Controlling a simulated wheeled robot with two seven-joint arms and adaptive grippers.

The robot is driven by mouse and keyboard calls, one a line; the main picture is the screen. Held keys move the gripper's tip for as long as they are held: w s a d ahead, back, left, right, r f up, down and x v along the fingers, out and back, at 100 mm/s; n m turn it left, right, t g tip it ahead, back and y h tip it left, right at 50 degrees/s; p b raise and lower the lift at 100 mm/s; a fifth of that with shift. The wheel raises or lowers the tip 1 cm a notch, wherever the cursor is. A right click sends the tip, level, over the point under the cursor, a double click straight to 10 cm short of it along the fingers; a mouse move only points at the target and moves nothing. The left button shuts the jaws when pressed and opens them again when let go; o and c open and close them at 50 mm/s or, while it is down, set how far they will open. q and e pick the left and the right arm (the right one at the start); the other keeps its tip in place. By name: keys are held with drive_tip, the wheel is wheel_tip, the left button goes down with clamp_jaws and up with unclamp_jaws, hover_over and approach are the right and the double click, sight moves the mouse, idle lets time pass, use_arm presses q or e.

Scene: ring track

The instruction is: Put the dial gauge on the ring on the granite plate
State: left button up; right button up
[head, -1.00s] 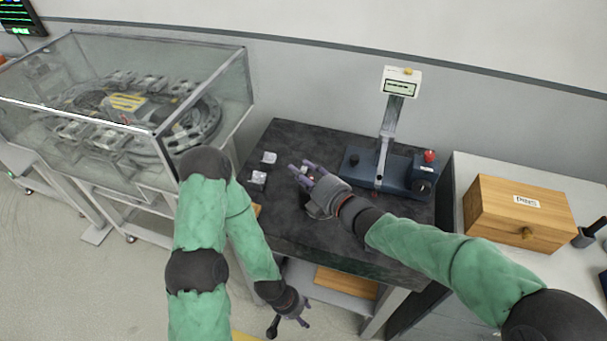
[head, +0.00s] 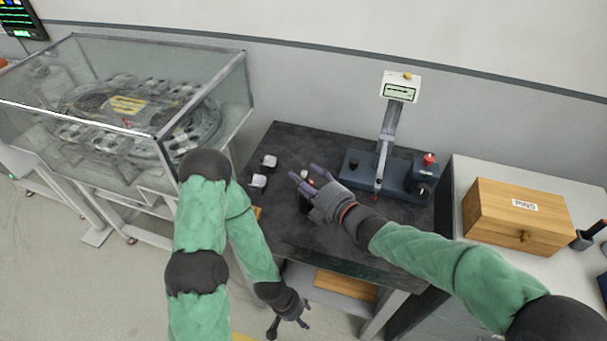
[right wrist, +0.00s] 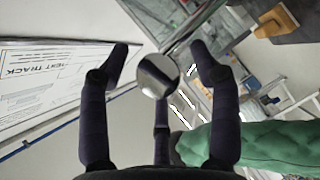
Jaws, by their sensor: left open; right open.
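The dark granite plate (head: 282,222) is the top of the bench in the head view. My right gripper (head: 303,174) is open over it, left of a blue stand. A small pale thing shows between its fingers, with a dark shape below the hand. In the right wrist view, a round shiny grey thing (right wrist: 157,76) lies between the open fingers. I cannot tell whether it is the dial gauge or the ring, or whether the fingers touch it. My left gripper (head: 290,324) is open and empty, low beside the bench front.
Two small white-and-black pieces (head: 269,161) (head: 258,181) lie on the plate's left. The blue stand (head: 394,176) with a display (head: 400,87) stands at the back right. A glass-walled case (head: 120,115) is at left. A wooden box (head: 515,215) sits on the right cabinet.

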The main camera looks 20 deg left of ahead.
use_arm(q)
wheel_tip(320, 180, up, 2)
drive_tip(key=shift+r+p, duration=0.1)
drive_tip(key=shift+p, duration=0.85)
use_arm(e)
drive_tip(key=f+v, duration=0.1)
drive_tip(key=v, duration=0.8)
drive_tip(key=shift+d+r, duration=0.25)
drive_tip(key=shift+d, duration=0.15)
drive_tip(key=shift+s, duration=0.1)
